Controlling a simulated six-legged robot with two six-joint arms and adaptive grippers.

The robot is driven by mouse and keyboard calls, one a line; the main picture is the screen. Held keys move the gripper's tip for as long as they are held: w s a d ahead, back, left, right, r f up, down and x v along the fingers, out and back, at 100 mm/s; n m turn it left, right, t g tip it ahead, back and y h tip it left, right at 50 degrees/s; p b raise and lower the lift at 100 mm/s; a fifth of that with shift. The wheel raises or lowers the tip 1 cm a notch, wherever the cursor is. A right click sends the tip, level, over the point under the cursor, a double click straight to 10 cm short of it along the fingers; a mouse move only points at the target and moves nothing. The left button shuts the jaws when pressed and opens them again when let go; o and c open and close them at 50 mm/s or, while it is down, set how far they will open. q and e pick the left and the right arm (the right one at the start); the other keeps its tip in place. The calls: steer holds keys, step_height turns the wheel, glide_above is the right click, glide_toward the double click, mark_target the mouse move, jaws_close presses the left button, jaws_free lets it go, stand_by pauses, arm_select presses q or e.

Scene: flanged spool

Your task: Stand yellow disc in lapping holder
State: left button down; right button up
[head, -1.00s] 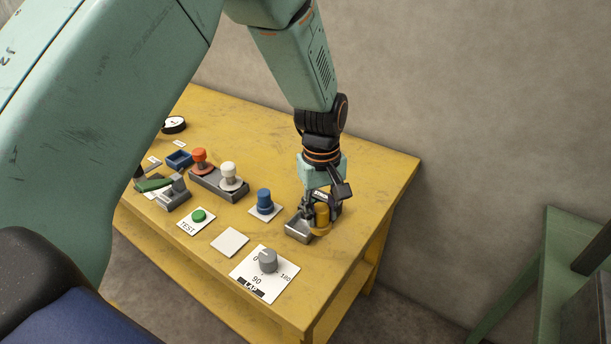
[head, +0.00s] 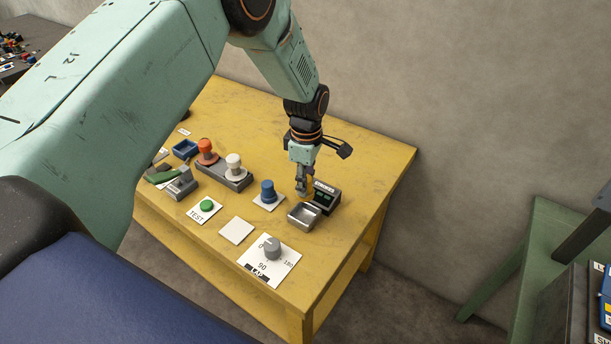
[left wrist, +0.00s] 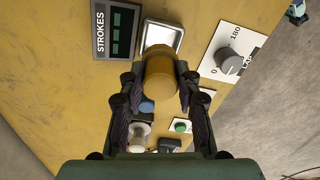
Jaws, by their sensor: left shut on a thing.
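The yellow disc, a flanged spool (left wrist: 160,78), is between the fingers of my left gripper (left wrist: 158,92) in the left wrist view. My left gripper (head: 302,188) is shut on it, and in the head view the fingers largely hide the spool. It is beside the open metal tray (head: 304,216), which may be the lapping holder; the tray also shows in the left wrist view (left wrist: 176,32), just beyond the spool. Whether the spool touches the table or tray is unclear. My right gripper is not in view.
A STROKES counter (head: 326,196) stands beside the tray. A grey block (head: 225,178) holds orange and white spools. The table's right part is clear.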

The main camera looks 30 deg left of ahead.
mark_target(305, 218)
arm_select(q)
steer(key=shift+f, duration=0.25)
steer(key=shift+a+f+b, duration=0.25)
steer(key=shift+f+b, duration=0.55)
steer(key=shift+b, duration=0.1)
steer(key=shift+d+f+b, duration=0.25)
steer(key=shift+f+b, duration=0.8)
steer(key=shift+f, duration=0.05)
steer(key=shift+a+f+b, duration=0.2)
steer(key=shift+f+b, duration=0.2)
steer(key=shift+f, duration=0.45)
steer(key=shift+d+f+b, duration=0.2)
steer(key=shift+f+b, duration=0.4)
steer(key=shift+f, duration=0.4)
steer(key=shift+a+f, duration=0.15)
steer(key=shift+f, duration=0.1)
steer(key=c, duration=0.9)
jaws_free()
steer(key=shift+o, duration=0.2)
